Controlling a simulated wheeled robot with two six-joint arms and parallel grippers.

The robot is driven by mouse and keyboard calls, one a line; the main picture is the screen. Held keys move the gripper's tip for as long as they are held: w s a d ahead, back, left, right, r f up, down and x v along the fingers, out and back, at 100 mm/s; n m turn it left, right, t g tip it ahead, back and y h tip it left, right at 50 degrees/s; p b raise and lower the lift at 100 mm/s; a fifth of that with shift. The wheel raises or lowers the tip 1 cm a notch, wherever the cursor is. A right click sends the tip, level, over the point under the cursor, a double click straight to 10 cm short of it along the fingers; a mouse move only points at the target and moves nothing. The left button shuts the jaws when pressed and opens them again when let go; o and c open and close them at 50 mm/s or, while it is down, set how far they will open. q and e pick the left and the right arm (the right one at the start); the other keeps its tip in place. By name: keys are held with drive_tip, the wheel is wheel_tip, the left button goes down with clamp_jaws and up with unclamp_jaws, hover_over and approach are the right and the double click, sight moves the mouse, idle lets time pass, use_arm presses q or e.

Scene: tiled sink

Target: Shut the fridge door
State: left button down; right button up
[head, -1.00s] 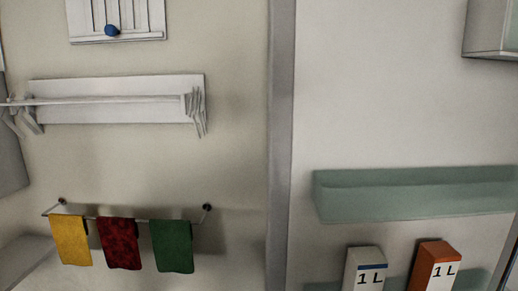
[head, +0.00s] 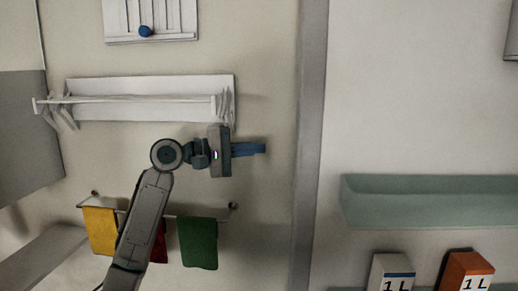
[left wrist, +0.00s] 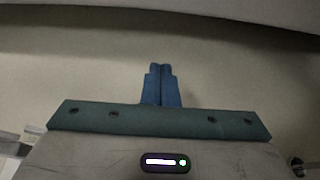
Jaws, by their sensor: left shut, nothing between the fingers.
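The fridge door (head: 420,100) fills the right of the head view. It stands open with its inner side towards me, and its grey edge (head: 309,140) runs upright near the middle. A greenish door shelf (head: 430,203) is fixed to it, with two cartons (head: 467,272) lower down. My left gripper (head: 264,149) is shut and empty, its blue fingers pointing right, a little left of the door edge in the picture. The same fingers show shut in the left wrist view (left wrist: 160,67), below a pale band that I cannot identify. My right gripper is out of view.
Behind my left arm, a white hook rack (head: 150,88) and a rail with yellow, red and green towels (head: 198,243) are on the wall. A slatted panel with a blue knob (head: 145,31) is above. A grey box-like body (head: 25,135) is at far left.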

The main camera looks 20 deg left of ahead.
use_arm(q)
drive_tip(key=p+x, duration=0.1)
drive_tip(key=x, duration=0.3)
drive_tip(key=p+x, duration=0.2)
drive_tip(key=x, duration=0.1)
drive_tip(key=shift+w+d+r, duration=0.2)
drive_tip(key=shift+d, duration=0.15)
drive_tip(key=s, duration=0.1)
drive_tip(key=s+d+p, duration=0.1)
drive_tip(key=s+p, duration=0.1)
drive_tip(key=shift+s+d+f, duration=0.2)
drive_tip(key=shift+d+f, duration=0.05)
drive_tip(key=shift+d, duration=0.1)
drive_tip(key=shift+w, duration=0.1)
